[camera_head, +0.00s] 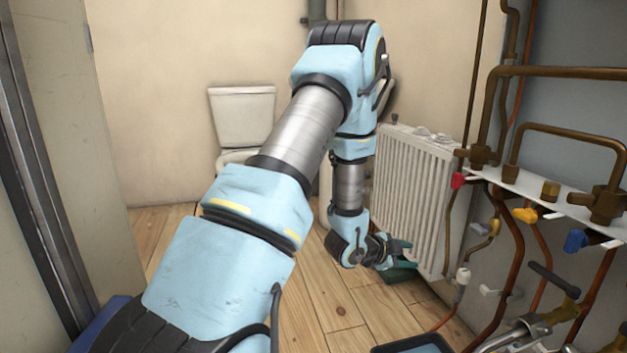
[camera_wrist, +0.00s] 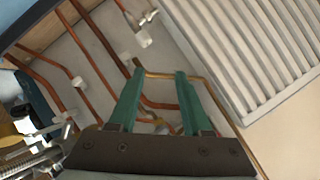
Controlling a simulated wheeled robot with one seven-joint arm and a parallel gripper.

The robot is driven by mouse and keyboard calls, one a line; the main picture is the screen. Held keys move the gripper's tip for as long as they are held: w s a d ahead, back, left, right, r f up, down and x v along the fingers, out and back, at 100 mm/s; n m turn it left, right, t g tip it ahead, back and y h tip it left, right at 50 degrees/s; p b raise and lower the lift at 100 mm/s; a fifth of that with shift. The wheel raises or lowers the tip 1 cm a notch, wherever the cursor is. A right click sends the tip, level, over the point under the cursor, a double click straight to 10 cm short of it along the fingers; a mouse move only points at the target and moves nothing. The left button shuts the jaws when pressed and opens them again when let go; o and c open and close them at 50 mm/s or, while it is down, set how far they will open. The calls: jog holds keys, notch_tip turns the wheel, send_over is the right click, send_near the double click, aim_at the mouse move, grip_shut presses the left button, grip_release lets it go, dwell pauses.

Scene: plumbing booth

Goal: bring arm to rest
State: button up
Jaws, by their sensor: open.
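My arm reaches forward across the middle of the head view and bends down at its far end. My gripper (camera_head: 404,255) is near the floor, in front of the lower part of the white radiator (camera_head: 412,185). In the wrist view its two green fingers (camera_wrist: 158,85) stand apart with nothing between them. Copper pipes and a pale panel show beyond the fingers. I cannot tell how near the fingertips are to the radiator or the pipes.
Copper pipes (camera_head: 527,255) with red, yellow and blue valve handles stand at the right on a white rail (camera_head: 545,190). A toilet (camera_head: 242,118) stands at the back. A dark tray (camera_head: 412,345) is at the bottom. Wooden floor (camera_head: 160,230) is clear at the left.

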jog(key=a+r+n+y+p, duration=0.1)
jog(key=a+r+n+y, duration=0.35)
jog(key=a, duration=0.55)
jog(key=a+r+n+y+p, duration=0.1)
jog(key=a+r+n+y, duration=0.4)
jog(key=a, duration=0.5)
jog(key=s+a+r+n+g+y+p, duration=0.1)
jog(key=s+a+r+n+g, duration=0.2)
jog(key=s+a+n, duration=0.4)
jog(key=s+a+r+n+g, duration=0.2)
jog(key=s+a+r+n, duration=0.15)
jog(key=s, duration=0.55)
notch_tip(320, 180, up, 36)
jog(key=p, duration=3.8)
jog(key=shift+w+a+r, duration=0.25)
